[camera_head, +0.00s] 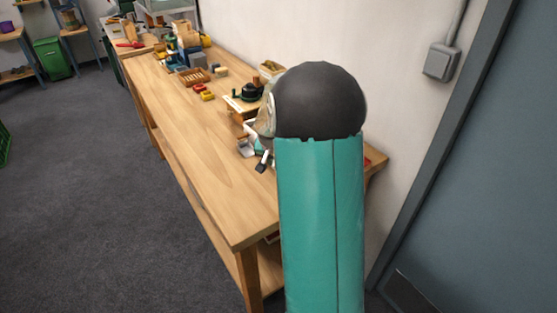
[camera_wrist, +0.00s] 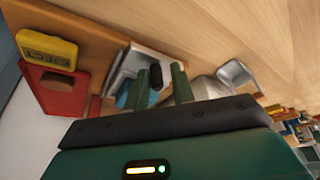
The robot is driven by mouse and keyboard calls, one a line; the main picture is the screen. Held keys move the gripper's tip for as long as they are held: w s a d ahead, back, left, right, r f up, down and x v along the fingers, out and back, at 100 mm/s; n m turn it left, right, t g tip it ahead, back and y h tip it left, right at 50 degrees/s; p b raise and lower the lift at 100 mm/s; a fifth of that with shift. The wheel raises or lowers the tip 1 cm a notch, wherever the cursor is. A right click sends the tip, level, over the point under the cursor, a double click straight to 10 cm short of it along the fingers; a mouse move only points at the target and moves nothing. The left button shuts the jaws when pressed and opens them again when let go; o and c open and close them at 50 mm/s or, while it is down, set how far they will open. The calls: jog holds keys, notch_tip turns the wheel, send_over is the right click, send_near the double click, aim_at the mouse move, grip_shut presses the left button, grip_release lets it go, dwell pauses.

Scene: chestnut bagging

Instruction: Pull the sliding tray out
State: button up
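A pale, metal-edged tray-like part (camera_wrist: 122,68) with blue inside lies ahead of my gripper in the wrist view, against a wooden board. I take it for the sliding tray, but much of it is hidden behind my fingers. My gripper (camera_wrist: 160,84) shows two dark green fingers standing apart. A small black upright piece (camera_wrist: 155,74), perhaps a handle, shows between them, nearer the left finger. I cannot tell whether they touch it. In the head view my arm hides most of this spot.
A red block (camera_wrist: 50,92) and a yellow display box (camera_wrist: 47,50) stand left in the wrist view. A grey metal scoop (camera_wrist: 236,74) lies right. The long wooden bench (camera_head: 190,115) has clear top along its left side; the wall is at right.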

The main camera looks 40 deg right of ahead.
jog(key=shift+d, duration=0.15)
jog(key=v, duration=1.3)
jog(key=shift+r, duration=0.35)
jog(key=shift+s, duration=0.1)
